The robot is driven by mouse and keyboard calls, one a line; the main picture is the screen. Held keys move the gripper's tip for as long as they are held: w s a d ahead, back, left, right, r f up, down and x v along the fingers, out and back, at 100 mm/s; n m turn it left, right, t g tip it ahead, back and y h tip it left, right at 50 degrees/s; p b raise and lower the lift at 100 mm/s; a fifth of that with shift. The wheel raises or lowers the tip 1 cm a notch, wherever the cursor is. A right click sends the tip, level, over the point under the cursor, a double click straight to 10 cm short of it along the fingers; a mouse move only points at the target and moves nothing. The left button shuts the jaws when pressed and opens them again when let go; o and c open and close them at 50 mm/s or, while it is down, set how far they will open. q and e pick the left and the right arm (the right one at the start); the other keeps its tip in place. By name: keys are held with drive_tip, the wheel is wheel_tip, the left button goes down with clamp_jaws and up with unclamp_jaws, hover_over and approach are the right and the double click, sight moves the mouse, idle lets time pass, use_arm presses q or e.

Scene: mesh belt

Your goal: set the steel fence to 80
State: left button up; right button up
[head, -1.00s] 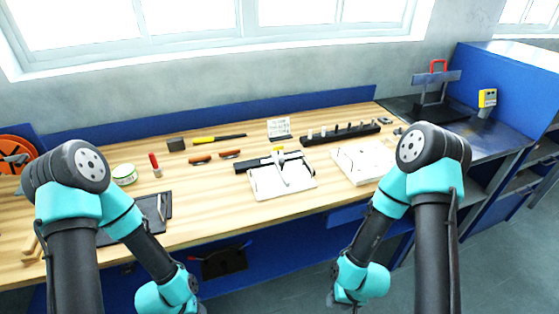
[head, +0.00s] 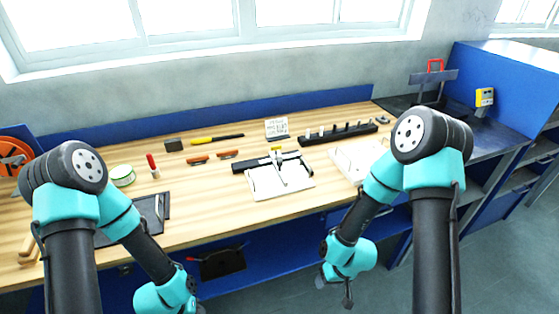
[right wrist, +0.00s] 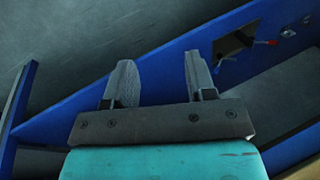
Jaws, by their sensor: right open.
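The steel fence (head: 281,168) is a slim grey bar on a fixture in the middle of the bench. It lies over a white plate (head: 295,188), against a black rail (head: 250,167) with a small yellow mark (head: 277,148). Any scale is too small to read. My right gripper (right wrist: 160,85) is open and empty in the right wrist view. In the head view it hangs low in front of the bench, below and right of the fixture. My left gripper is not clearly visible; its arm ends at the lower edge of the head view, apart from the fixture.
A second white board (head: 352,158) lies right of the fixture, partly behind my right arm. A black rack with several pegs (head: 338,133) and a printed card (head: 277,128) stand behind. A marker (head: 153,165), a tin (head: 122,176) and orange-brown tools (head: 198,160) lie to the left.

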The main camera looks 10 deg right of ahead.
drive_tip(key=w+a+r+n, duration=0.5)
drive_tip(key=w+r, duration=0.3)
drive_tip(key=r, duration=0.3)
wheel_tip(320, 180, up, 32)
drive_tip(key=n+h, duration=0.4)
drive_tip(key=n, duration=0.2)
hover_over(280, 160)
drive_tip(key=shift+s+f+g, duration=0.1)
drive_tip(key=shift+g, duration=0.2)
drive_tip(key=shift+f, duration=0.15)
wheel_tip(280, 160, down, 17)
drive_tip(key=shift+f, duration=0.1)
drive_tip(key=shift+c, duration=0.2)
clamp_jaws()
